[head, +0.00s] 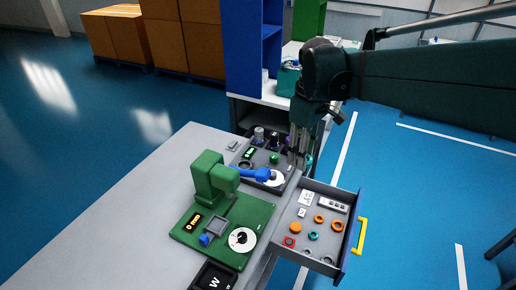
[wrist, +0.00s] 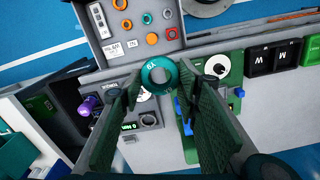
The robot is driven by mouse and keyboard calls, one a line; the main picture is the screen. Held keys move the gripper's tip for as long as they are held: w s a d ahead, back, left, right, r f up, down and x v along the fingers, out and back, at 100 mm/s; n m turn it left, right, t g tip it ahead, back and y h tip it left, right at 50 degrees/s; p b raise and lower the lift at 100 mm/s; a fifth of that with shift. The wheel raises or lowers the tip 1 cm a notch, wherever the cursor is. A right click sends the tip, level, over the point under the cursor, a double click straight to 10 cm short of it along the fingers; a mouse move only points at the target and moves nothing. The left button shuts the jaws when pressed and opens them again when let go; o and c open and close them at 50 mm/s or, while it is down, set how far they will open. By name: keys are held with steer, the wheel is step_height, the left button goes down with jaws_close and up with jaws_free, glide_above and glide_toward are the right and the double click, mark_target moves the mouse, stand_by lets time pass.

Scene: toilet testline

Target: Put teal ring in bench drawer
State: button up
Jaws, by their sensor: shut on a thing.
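In the head view my gripper (head: 299,150) points down over the far end of the bench, beyond the open drawer, and a bit of teal shows beside the fingertips. The bench drawer (head: 352,232) is pulled out to the right, with a dark blue front and a yellow handle (head: 361,236). It also shows at the top of the wrist view (wrist: 89,35).
The drawer holds orange rings, a red-framed piece, another small teal ring and white parts. A green press-like device (head: 207,178) stands on the bench (head: 130,190). A grey device panel (head: 256,158) with knobs lies below my gripper. A blue shelf (head: 253,60) rises behind.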

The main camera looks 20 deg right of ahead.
steer(key=s+d+m+b, duration=0.25)
steer(key=s+d, duration=0.65)
steer(key=d, duration=0.5)
steer(key=m, duration=0.1)
glide_above(331, 243)
step_height(331, 243, down, 25)
steer(key=shift+r+p, duration=0.2)
steer(key=shift+p, duration=0.15)
steer(key=shift+s, duration=0.1)
steer(key=shift+f, duration=0.15)
step_height(331, 243, down, 14)
steer(key=b, duration=0.4)
stand_by(0.4)
stand_by(0.4)
steer(key=shift+f+b, duration=0.9)
steer(key=shift+f, duration=1)
steer(key=shift+f, duration=0.1)
